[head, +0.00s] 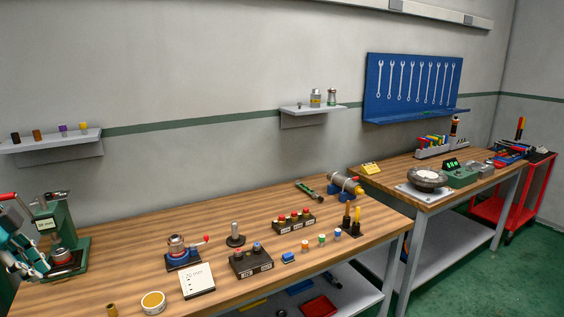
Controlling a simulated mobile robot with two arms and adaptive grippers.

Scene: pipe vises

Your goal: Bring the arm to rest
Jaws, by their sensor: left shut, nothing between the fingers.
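My left gripper (42,268) is at the left edge of the head view, at the near left end of the wooden workbench (130,250). It is shut, with nothing seen between its fingers. Its arm comes in from the left edge and is mostly cut off. The fingertips are close to a green press-like vise (67,225) with a small display and a red-topped part on its base. I cannot tell whether they touch it. My right gripper is not in view.
On the bench stand a small vise with a red-knobbed handle (184,252), a white card (197,281), dark blocks with coloured knobs (250,262) and a cylinder on blue supports (345,183). A second bench (400,172) stands at right. The bench's back left is clear.

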